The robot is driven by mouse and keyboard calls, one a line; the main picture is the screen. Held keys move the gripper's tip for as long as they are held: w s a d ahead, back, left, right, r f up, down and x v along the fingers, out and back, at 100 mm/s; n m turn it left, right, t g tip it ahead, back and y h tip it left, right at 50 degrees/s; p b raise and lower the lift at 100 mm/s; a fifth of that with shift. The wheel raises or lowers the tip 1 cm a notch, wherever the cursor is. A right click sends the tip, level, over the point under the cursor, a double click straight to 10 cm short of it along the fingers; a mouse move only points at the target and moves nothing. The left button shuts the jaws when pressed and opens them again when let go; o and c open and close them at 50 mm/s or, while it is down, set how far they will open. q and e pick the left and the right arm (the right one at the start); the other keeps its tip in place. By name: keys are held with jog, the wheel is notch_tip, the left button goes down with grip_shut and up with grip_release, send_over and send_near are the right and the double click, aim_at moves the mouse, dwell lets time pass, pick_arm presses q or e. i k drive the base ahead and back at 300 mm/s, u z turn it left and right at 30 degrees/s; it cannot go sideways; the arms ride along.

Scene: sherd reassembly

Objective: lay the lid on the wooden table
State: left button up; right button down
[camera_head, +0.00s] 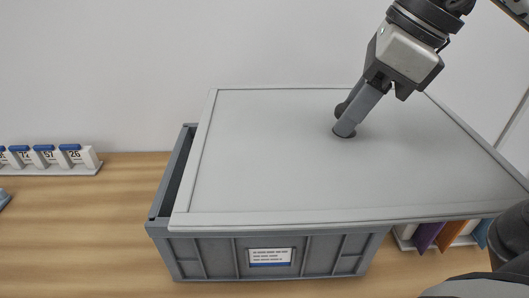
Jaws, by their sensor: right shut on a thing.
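The lid (270,150) is a large flat light-grey panel with a raised rim and a small dark round knob near its middle right. It lies over a grey crate (210,256), shifted to the right, so a strip of the crate's opening shows at the left. I cannot tell whether it touches the crate's rim. My right gripper (346,128) comes down from the upper right and is shut on the lid's knob. The wooden table (85,235) shows bare at the left. My left gripper is not in view.
A white rack (50,171) with several blue-topped numbered tags stands at the left back by the wall. Several coloured folders (428,236) stand under the lid's right part, beside the crate.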

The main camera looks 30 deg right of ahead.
aim_at(75, 239)
jog(key=u, duration=0.7)
jog(key=k, duration=1.05)
jog(key=u, duration=1.55)
jog(key=i, duration=2.1)
jog(key=z, duration=1.25)
jog(key=i, duration=1.05)
jog(key=z, duration=1.5)
jog(key=i, duration=0.25)
jog(key=z, duration=0.1)
